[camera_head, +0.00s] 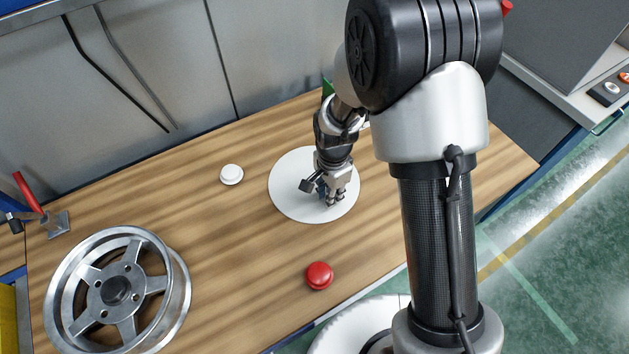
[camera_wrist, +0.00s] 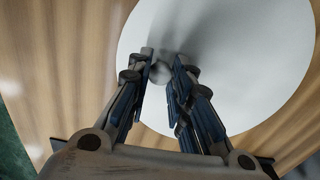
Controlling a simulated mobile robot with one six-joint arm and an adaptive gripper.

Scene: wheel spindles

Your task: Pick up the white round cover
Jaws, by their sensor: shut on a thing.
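The white round cover (camera_head: 289,192) is a wide flat disc on the wooden table, right of its middle. It also fills much of the wrist view (camera_wrist: 245,55), where a small grey knob (camera_wrist: 160,73) shows on it. My gripper (camera_head: 334,202) points down over the disc and hides part of it. In the wrist view, my gripper's fingers (camera_wrist: 163,64) are on both sides of the knob and shut on it. The disc appears to lie flat; I cannot tell whether it touches the table all round.
A small white round piece (camera_head: 231,174) lies left of the cover. A red round piece (camera_head: 319,276) lies in front of it. A silver wheel rim (camera_head: 117,291) is at the front left of the table (camera_head: 225,235). A red-handled clamp (camera_head: 42,208) stands at the left edge.

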